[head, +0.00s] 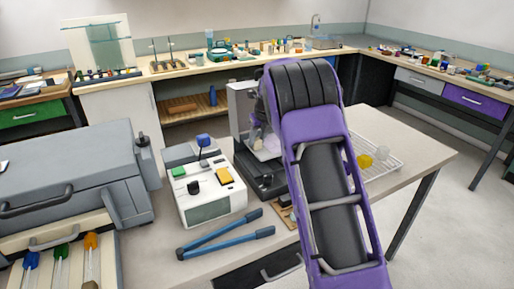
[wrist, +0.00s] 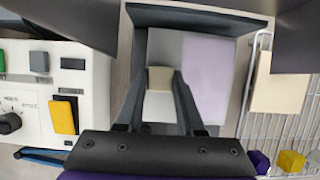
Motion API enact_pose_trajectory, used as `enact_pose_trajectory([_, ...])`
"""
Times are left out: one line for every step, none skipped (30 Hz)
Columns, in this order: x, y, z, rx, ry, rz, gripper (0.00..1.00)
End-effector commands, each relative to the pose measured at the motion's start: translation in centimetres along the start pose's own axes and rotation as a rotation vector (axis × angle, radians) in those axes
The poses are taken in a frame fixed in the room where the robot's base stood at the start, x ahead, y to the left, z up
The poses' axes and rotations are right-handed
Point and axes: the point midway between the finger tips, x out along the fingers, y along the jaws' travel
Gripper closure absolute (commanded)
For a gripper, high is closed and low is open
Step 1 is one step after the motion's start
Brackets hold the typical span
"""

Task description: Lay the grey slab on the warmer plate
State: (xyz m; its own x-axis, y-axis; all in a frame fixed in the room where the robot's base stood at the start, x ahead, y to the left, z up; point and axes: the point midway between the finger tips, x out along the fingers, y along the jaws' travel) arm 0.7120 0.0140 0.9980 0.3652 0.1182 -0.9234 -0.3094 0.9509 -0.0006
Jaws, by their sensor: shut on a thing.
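My gripper (wrist: 160,85) is shut on a small tan block (wrist: 160,77), which seems to be the grip on the grey slab (wrist: 164,46). The slab shows flat beyond and between the fingers in the wrist view. A lavender surface (wrist: 210,80), perhaps the warmer plate, lies right beside it inside a dark frame (wrist: 195,16). I cannot tell whether slab and plate touch. In the head view, a black device with a grey column (head: 240,105) stands on the bench, and my purple arm hides most of the work spot.
Left of the work spot is a white instrument (head: 210,195) with a yellow switch. Blue-handled long tongs (head: 225,235) lie in front. A wire rack (head: 385,160) with yellow and clear cubes stands at right. The bench's right end (head: 425,155) is clear.

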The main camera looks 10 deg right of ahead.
Motion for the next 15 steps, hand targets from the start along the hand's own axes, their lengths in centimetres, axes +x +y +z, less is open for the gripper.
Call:
enact_pose_trajectory([1.0, -0.1, -0.5, 0.001, 0.003, 0.000, 1.00])
enact_pose_trajectory([1.5, -0.1, -0.7, 0.001, 0.002, 0.000, 1.00])
enact_pose_trajectory([2.1, -0.1, -1.0, 0.001, 0.003, 0.001, 1.00])
enact_pose_trajectory([2.5, -0.1, -1.1, 0.001, 0.002, 0.000, 1.00])
enact_pose_trajectory([2.8, -0.1, -1.1, 0.000, 0.001, 0.000, 1.00])
enact_pose_trajectory([3.1, -0.1, -1.0, 0.000, 0.000, -0.001, 1.00])
enact_pose_trajectory([3.2, -0.1, -0.9, 0.000, 0.000, -0.001, 1.00])
enact_pose_trajectory([3.2, -0.1, -0.9, 0.000, -0.001, -0.002, 1.00])
enact_pose_trajectory([3.2, -0.1, -0.9, 0.000, -0.001, -0.002, 1.00])
enact_pose_trajectory([3.1, -0.1, -0.9, 0.000, -0.001, -0.002, 1.00])
enact_pose_trajectory([3.1, -0.1, -0.9, 0.000, -0.001, -0.002, 1.00])
enact_pose_trajectory([3.1, -0.1, -0.9, 0.000, -0.001, -0.002, 1.00])
enact_pose_trajectory([3.1, -0.1, -0.9, 0.000, -0.001, -0.001, 1.00])
enact_pose_trajectory([3.2, -0.1, -0.9, 0.000, -0.001, -0.001, 1.00])
enact_pose_trajectory([3.3, -0.1, -1.0, 0.000, 0.000, -0.001, 1.00])
